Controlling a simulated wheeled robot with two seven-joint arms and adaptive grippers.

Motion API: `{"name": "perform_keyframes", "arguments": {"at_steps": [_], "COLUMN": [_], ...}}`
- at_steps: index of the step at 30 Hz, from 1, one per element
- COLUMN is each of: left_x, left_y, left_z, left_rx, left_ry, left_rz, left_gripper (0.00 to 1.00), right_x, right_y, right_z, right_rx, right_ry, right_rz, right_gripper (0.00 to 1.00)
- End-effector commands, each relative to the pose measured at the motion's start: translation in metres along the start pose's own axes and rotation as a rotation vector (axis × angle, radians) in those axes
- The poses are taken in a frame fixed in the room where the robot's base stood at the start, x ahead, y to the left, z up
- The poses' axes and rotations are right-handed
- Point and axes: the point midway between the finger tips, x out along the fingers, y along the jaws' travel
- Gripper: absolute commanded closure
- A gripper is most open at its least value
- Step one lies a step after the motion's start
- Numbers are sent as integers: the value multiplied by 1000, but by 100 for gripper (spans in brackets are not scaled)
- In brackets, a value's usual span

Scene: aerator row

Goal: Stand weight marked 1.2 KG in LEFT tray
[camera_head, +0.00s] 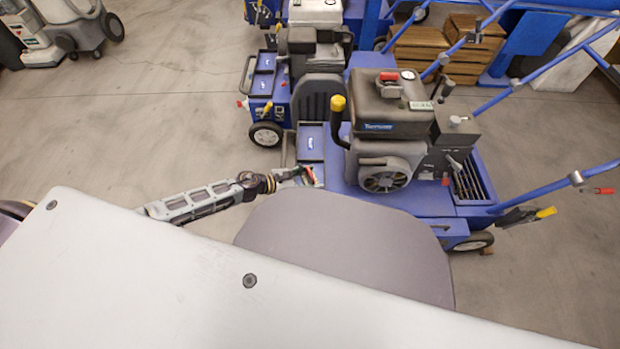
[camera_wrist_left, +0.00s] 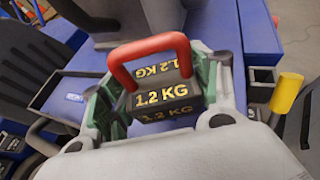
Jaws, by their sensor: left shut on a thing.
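The weight (camera_wrist_left: 165,100) is a dark block with yellow 1.2 KG lettering and a red loop handle, seen in the wrist view. My left gripper (camera_wrist_left: 158,92) is shut on it, with green-padded fingers on both sides. In the head view the left gripper (camera_head: 302,178) is beside the front blue machine (camera_head: 335,180), and only a little red of the weight shows. A blue tray (camera_head: 311,142) with a small label lies just beyond the gripper. I cannot tell which tray is marked LEFT, or whether the weight touches anything below. My right gripper is out of view.
The front machine carries a dark engine (camera_head: 395,105) and a yellow-topped lever (camera_head: 338,108) right of the gripper. A second blue machine behind has two shallow trays (camera_head: 262,86). Wooden crates (camera_head: 425,45) stand farther back. Open concrete floor (camera_head: 130,120) lies to the left.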

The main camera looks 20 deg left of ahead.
Motion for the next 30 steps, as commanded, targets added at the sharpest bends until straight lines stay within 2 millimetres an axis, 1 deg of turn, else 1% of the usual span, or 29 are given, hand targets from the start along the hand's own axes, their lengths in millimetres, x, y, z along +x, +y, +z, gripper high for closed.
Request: {"name": "perform_keyframes", "arguments": {"at_steps": [17, 23, 30], "left_x": [3, 7, 14], "left_y": [1, 1, 1], "left_z": [-2, -12, -28], "left_rx": [1, 0, -1], "left_ry": [-6, -6, -5], "left_rz": [0, 0, 0], "left_gripper": [100, 100, 100], "right_x": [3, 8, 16], "right_y": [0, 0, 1], "right_z": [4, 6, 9], "right_rx": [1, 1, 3], "right_ry": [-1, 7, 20], "right_rz": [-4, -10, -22], "right_gripper": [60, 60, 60]}}
